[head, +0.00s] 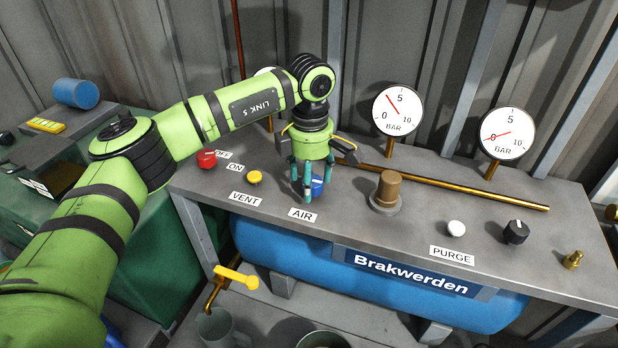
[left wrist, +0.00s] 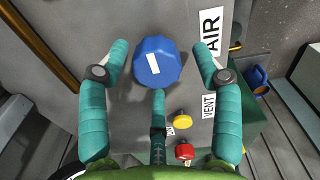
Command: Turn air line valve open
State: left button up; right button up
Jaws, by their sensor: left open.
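The air line valve is a blue faceted knob (left wrist: 157,63) with a white bar mark, on the grey panel beside the AIR label (left wrist: 212,30). In the head view the blue knob (head: 318,186) shows partly behind my fingers, above the AIR label (head: 302,215). My left gripper (head: 305,182) points down over the knob. In the left wrist view its teal fingers (left wrist: 160,75) are spread around the knob, open, with the knob between them. I cannot tell whether any finger touches it. My right gripper is not in view.
On the panel are a red button (head: 206,159), a yellow VENT button (head: 254,177), a brown cylinder (head: 389,190), a white PURGE button (head: 456,229) and a black knob (head: 516,232). Gauges (head: 397,110) and a copper pipe (head: 450,184) stand behind. A yellow-handled valve (head: 237,277) is below.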

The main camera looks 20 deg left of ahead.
pick_arm(q)
notch_tip(320, 180, up, 12)
jog(key=shift+a, duration=0.15)
jog(key=shift+f, duration=0.1)
dwell(0.5)
